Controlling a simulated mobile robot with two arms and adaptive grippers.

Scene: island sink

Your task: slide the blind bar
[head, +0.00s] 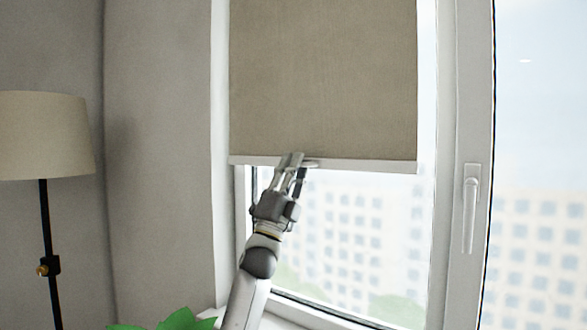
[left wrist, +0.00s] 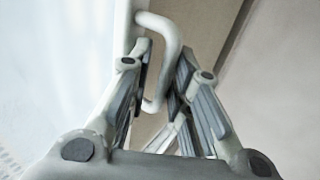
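The beige roller blind (head: 322,80) hangs partway down the window. Its pale blind bar (head: 375,166) runs along its lower edge. A small pale loop handle (head: 312,163) sticks out from the bar and shows larger in the left wrist view (left wrist: 172,48). My left gripper (head: 297,165) is at this handle, left of the bar's middle. My right gripper is not in view.
A window handle (head: 469,208) sits on the white frame to the right. A floor lamp (head: 45,135) stands at the left. Green leaves (head: 180,321) show at the bottom left. The glass below the bar is uncovered.

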